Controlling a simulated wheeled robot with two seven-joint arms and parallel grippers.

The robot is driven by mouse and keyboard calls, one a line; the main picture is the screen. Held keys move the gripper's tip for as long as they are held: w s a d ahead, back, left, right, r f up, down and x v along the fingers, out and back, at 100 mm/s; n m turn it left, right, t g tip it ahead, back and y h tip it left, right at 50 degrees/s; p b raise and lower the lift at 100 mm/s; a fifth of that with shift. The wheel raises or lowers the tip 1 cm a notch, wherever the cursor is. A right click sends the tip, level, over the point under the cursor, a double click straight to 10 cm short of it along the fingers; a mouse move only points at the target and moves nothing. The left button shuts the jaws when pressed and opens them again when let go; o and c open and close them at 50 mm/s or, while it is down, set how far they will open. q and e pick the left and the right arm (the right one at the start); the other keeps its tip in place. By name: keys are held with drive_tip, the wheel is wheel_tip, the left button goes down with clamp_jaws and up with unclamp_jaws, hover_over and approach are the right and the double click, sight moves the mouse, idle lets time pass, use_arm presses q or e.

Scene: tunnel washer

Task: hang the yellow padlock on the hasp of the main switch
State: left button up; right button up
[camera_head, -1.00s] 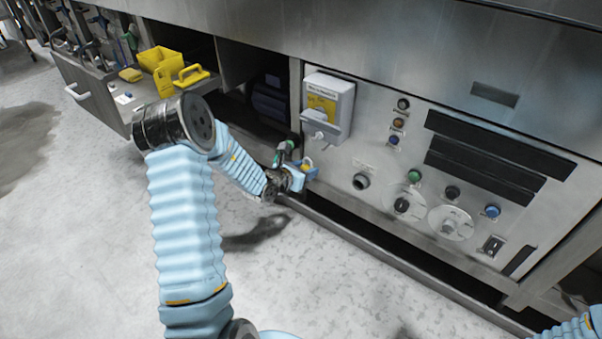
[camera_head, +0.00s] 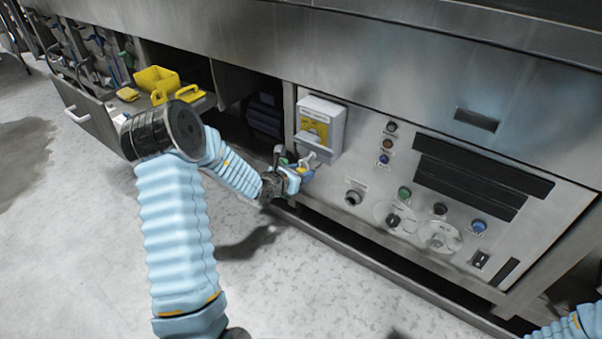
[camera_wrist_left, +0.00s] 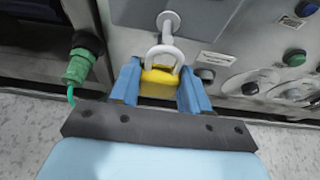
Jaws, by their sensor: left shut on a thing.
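The yellow padlock (camera_wrist_left: 158,83) is held between the blue fingers of my left gripper (camera_wrist_left: 155,88), with its pale shackle (camera_wrist_left: 178,52) upward. In the head view my left gripper (camera_head: 299,174) is just below the main switch (camera_head: 320,125), a grey box with a yellow plate on the steel panel. In the left wrist view a grey stem with a round end (camera_wrist_left: 169,20), apparently the switch's hasp, meets the shackle top in the picture. I cannot tell whether the shackle is around it, touching or only in front. My right gripper is out of view.
Knobs and buttons (camera_head: 404,193) sit on the panel right of the switch. A green connector (camera_wrist_left: 78,66) is close left of my left gripper. An open drawer (camera_head: 92,118) with a yellow box (camera_head: 157,80) is at the left. The floor in front is clear.

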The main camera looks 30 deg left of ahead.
use_arm(q)
wheel_tip(320, 180, up, 2)
drive_tip(key=shift+p, duration=0.6)
drive_tip(key=shift+w+f, duration=0.2)
drive_tip(key=shift+w, duration=0.45)
drive_tip(key=shift+w+d+f+b, duration=0.1)
drive_tip(key=shift+w+f+b, duration=0.6)
drive_tip(key=shift+b, duration=0.25)
drive_tip(key=o, duration=1.2)
drive_tip(key=shift+c, duration=0.2)
drive_tip(key=shift+s, duration=0.2)
drive_tip(key=d+v, duration=0.1)
drive_tip(key=v, duration=1.2)
drive_tip(key=shift+s+a, duration=0.3)
drive_tip(key=shift+a, duration=0.2)
